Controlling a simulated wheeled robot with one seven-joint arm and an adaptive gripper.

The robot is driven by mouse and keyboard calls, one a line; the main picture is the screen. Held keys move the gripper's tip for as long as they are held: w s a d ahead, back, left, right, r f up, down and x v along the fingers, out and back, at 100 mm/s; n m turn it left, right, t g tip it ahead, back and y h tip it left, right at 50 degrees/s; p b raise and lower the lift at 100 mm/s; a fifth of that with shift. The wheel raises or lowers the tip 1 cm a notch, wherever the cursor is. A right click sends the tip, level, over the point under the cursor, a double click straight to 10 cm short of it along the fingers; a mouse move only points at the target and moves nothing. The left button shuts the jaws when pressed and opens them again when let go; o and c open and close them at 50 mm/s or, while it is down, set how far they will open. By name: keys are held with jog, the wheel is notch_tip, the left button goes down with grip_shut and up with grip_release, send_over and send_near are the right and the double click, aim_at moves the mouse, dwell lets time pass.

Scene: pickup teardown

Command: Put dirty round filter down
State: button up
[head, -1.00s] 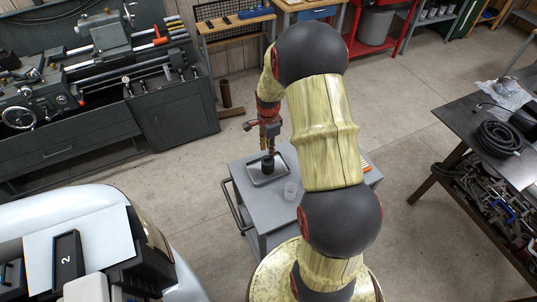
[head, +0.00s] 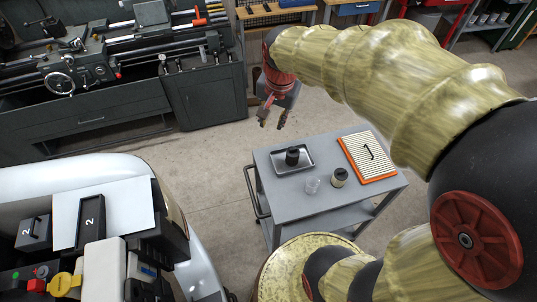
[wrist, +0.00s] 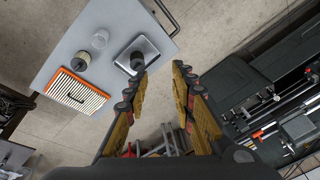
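A dark round filter (head: 292,156) stands upright in a shallow metal tray (head: 280,167) on the grey cart (head: 290,205). In the wrist view, the dark filter (wrist: 137,62) and the tray (wrist: 152,52) lie just beyond my left finger. My gripper (head: 272,120) is open and empty, beyond the cart's far left edge and apart from the filter. In the wrist view, the fingers of my gripper (wrist: 158,75) are spread with only floor between them. A second, paler round filter with a dark top (head: 339,178) stands on the cart to the right of the tray.
A clear cup (head: 312,186) stands between the tray and the paler filter. A flat orange-edged filter (head: 368,155) lies at the cart's right. A lathe (head: 110,65) stands at the back left, a vehicle (head: 60,185) at the front left. Floor behind the cart is clear.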

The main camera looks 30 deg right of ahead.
jog(key=s+a+r+n+t, duration=0.1)
jog(key=s+a+r+n, duration=0.2)
jog(key=s+a+n, duration=0.2)
jog(key=s+a+r+n+t, duration=0.1)
jog(key=s+a+r+n, duration=0.2)
jog(key=s, duration=0.6)
jog(key=a+n, duration=0.2)
jog(key=shift+n+t+y, duration=0.3)
jog(key=shift+t, duration=0.1)
jog(key=shift+w, duration=0.1)
